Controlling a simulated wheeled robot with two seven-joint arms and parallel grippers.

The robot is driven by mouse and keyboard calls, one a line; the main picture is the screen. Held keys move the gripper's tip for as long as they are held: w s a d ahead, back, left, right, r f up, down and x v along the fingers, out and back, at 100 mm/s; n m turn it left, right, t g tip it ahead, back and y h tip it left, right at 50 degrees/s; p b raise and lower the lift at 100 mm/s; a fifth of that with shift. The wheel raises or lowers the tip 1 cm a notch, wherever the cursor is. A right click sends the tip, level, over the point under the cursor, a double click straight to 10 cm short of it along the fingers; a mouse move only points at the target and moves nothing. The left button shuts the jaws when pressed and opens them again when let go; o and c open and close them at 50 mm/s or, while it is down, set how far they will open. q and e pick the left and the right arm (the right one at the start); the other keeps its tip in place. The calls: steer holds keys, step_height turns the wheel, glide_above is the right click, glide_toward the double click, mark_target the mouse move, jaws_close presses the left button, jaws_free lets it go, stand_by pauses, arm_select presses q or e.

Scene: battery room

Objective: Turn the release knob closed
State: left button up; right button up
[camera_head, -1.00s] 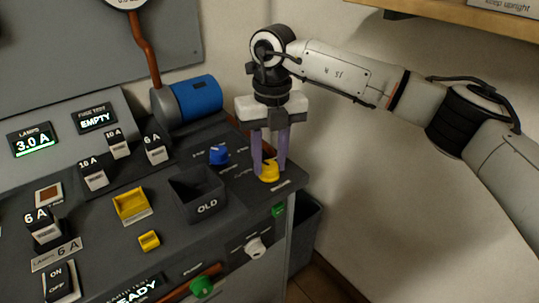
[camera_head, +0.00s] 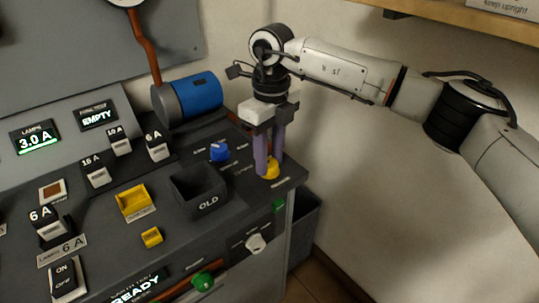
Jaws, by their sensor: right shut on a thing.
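A yellow knob (camera_head: 271,170) sits on the console top near its right corner. My right gripper (camera_head: 268,165) points down over it with its purple fingers on either side, shut on the knob. The fingers hide part of the knob. A blue knob (camera_head: 219,151) stands to the left of it on the same panel; which label belongs to which knob is too small to read. My left gripper is not in view.
An open dark bin marked OLD (camera_head: 208,201) stands just left of the gripper. A blue cylinder (camera_head: 197,96) lies behind. Fuse blocks (camera_head: 97,172) and a yellow holder (camera_head: 134,202) are further left. A wooden shelf (camera_head: 463,17) hangs at upper right.

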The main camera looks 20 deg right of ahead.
mark_target(271, 162)
stand_by(0.3)
steer(key=o, duration=1)
steer(key=shift+o, duration=0.2)
step_height(271, 162, up, 10)
steer(key=shift+d+r, duration=0.15)
steer(key=shift+r, duration=0.05)
